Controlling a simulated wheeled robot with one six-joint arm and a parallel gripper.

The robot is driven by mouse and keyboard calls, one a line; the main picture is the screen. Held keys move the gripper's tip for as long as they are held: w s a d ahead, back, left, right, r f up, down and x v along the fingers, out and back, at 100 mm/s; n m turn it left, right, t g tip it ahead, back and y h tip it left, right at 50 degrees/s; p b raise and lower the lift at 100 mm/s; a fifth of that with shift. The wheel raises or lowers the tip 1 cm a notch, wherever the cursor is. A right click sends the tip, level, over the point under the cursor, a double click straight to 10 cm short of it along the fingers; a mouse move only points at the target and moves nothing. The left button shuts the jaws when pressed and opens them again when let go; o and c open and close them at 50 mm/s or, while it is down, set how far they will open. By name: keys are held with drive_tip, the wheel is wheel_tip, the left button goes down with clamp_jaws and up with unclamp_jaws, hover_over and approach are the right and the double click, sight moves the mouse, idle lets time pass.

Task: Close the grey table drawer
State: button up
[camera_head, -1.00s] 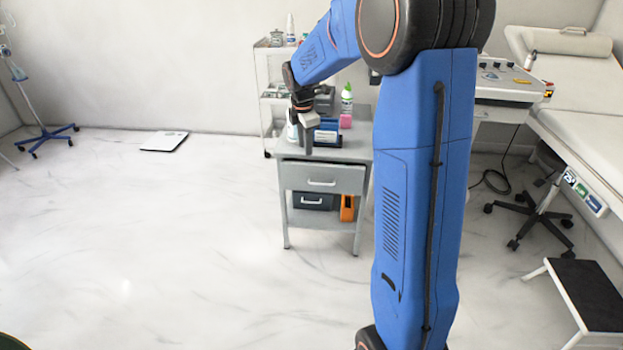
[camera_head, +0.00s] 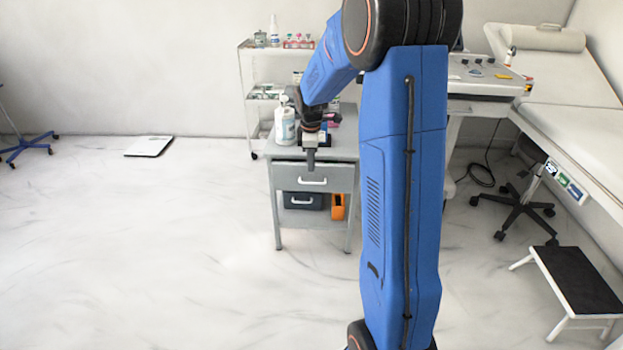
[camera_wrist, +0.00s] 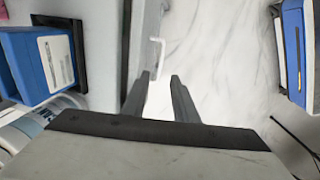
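The grey table (camera_head: 345,148) stands left of my arm in the head view. Its drawer (camera_head: 283,178) has a grey front with a pale bar handle (camera_head: 313,182); I cannot tell how far it sticks out. My gripper (camera_head: 311,163) points down in front of the table's front edge, overlapping the drawer's top edge in this view. The handle (camera_wrist: 157,52) shows just beyond the fingertips, beside the drawer front (camera_wrist: 137,40). I see no contact.
A white bottle (camera_head: 285,124) and a blue box (camera_wrist: 38,62) stand on the tabletop. A dark box (camera_head: 303,201) and an orange item (camera_head: 338,207) sit on the shelf below. A step stool (camera_head: 577,280) is at right.

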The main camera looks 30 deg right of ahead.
sight(312, 178)
drive_tip(key=f, duration=0.3)
drive_tip(key=w+f, duration=0.1)
drive_tip(key=f, duration=0.2)
drive_tip(key=d+f, duration=0.1)
drive_tip(key=f, duration=0.2)
drive_tip(key=shift+w, duration=0.2)
clamp_jaws()
idle(1.1)
